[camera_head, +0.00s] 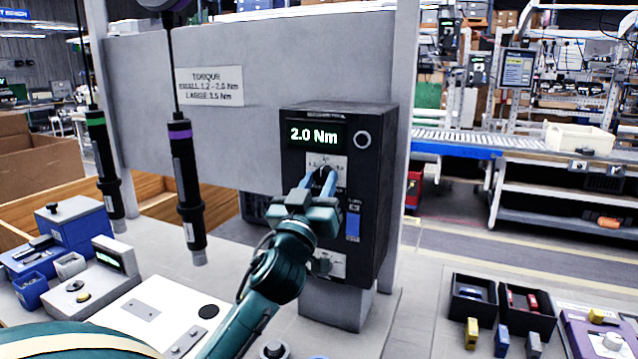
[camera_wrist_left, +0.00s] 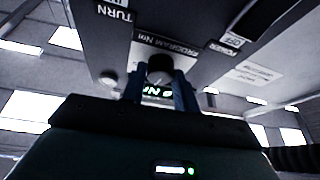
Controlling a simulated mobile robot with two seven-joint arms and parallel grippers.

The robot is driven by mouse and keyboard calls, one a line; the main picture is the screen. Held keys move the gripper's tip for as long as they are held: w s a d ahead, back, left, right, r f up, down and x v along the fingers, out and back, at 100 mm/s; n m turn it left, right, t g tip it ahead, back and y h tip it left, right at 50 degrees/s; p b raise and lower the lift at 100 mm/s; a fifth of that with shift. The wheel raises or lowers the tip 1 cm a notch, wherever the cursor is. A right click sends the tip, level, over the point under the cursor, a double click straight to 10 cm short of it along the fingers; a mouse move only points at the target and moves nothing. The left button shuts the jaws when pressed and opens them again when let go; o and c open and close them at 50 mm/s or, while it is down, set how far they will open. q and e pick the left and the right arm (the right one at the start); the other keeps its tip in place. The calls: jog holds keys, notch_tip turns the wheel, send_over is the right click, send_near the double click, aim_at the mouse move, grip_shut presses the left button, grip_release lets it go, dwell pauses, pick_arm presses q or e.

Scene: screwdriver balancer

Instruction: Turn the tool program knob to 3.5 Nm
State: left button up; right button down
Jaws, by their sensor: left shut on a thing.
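The black controller box (camera_head: 374,210) stands upright at the centre of the head view. Its display (camera_head: 314,136) reads 2.0 Nm. My left gripper (camera_head: 324,181) is at the box's front, its fingers shut around the program knob on the white scale plate (camera_head: 329,163). The knob (camera_wrist_left: 160,69) shows as a dark round shape between the two blue fingers in the left wrist view, where my left gripper (camera_wrist_left: 161,82) reaches up to the panel. The knob's pointer and part of the scale are hidden by the fingers. My right gripper is in neither view.
Two hanging screwdrivers, one with a purple band (camera_head: 187,190) and one with a green band (camera_head: 104,165), are left of the box. A torque sign (camera_head: 209,87) is on the grey panel. Small black bins (camera_head: 473,299) sit at right. Blue boxes (camera_head: 75,225) stand at left.

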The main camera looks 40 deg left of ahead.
pick_arm(q)
jog(key=m+h+p, duration=0.1)
jog(key=m, duration=0.1)
jog(key=m+t+h, duration=0.1)
jog(key=m, duration=0.2)
jog(key=m+h+p, duration=0.1)
jog(key=m+h, duration=0.1)
jog(key=shift+a+r+m+p, duration=0.2)
jog(key=shift+a+m+p, duration=0.1)
jog(key=shift+m, duration=0.1)
jog(key=shift+s+m+h+p, duration=0.1)
jog(key=shift+m+h+p, duration=0.55)
jog(key=shift+m, duration=0.55)
jog(key=shift+m+h+p, duration=0.35)
jog(key=shift+m, duration=0.25)
jog(key=m+h+p, duration=0.1)
jog(key=m, duration=0.1)
jog(key=shift+a+r+m+p, duration=0.1)
jog(key=shift+m+p, duration=0.3)
jog(key=shift+m+h+p, duration=0.35)
jog(key=shift+m+h, duration=0.15)
jog(key=shift+m, duration=0.4)
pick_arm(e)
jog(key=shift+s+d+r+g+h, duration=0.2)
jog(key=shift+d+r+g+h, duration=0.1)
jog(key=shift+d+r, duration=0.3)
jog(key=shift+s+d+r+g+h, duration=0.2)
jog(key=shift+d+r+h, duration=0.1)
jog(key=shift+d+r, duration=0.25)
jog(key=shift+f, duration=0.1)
